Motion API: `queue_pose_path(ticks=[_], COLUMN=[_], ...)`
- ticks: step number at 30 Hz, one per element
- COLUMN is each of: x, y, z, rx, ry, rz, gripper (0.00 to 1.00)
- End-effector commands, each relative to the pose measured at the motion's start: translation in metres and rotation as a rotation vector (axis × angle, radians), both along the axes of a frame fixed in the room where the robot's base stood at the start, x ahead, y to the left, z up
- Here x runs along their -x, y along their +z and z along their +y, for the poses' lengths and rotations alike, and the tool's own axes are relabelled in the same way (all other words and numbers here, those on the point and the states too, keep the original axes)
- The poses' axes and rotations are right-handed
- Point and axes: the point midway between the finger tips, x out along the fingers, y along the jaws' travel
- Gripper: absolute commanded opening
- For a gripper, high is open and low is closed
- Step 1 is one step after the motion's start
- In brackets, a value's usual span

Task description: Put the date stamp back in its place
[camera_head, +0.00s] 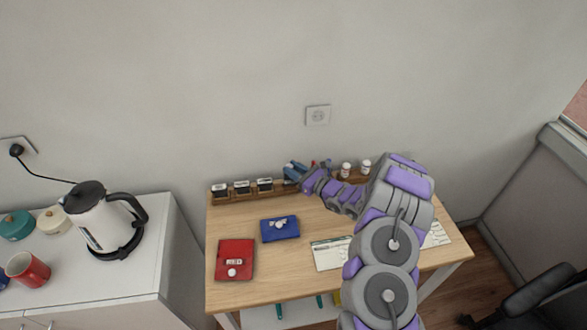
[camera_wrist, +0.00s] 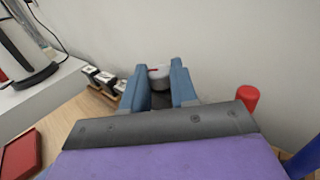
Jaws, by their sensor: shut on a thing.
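My gripper (camera_head: 293,172) is over the back of the desk, at the wooden rack along the wall. In the wrist view its two blue fingers (camera_wrist: 159,88) are shut on a light grey, rounded piece with a red mark, which I take to be the date stamp (camera_wrist: 158,76). The fingers cover its lower part, and I cannot tell whether it touches the rack. The rack (camera_head: 236,198) holds several black-and-white stamps (camera_head: 241,187) left of my gripper; they also show in the wrist view (camera_wrist: 104,79).
A red pad (camera_head: 235,261), a blue pad (camera_head: 280,229) and a paper sheet (camera_head: 331,254) lie on the desk (camera_head: 290,288). White-topped bottles (camera_head: 346,169) stand right of the gripper. A red cylinder (camera_wrist: 247,98) is close on its right. A kettle (camera_head: 104,222) stands on the left cabinet.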

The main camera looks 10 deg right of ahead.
Motion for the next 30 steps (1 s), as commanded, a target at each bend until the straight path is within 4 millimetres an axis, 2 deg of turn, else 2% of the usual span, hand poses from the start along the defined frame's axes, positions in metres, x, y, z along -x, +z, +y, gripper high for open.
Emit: queue_pose_path(ticks=[30], x=[0.000], y=[-0.027], z=[0.001], rx=[-0.001], ry=[0.001], rz=[-0.001], gripper=[0.00])
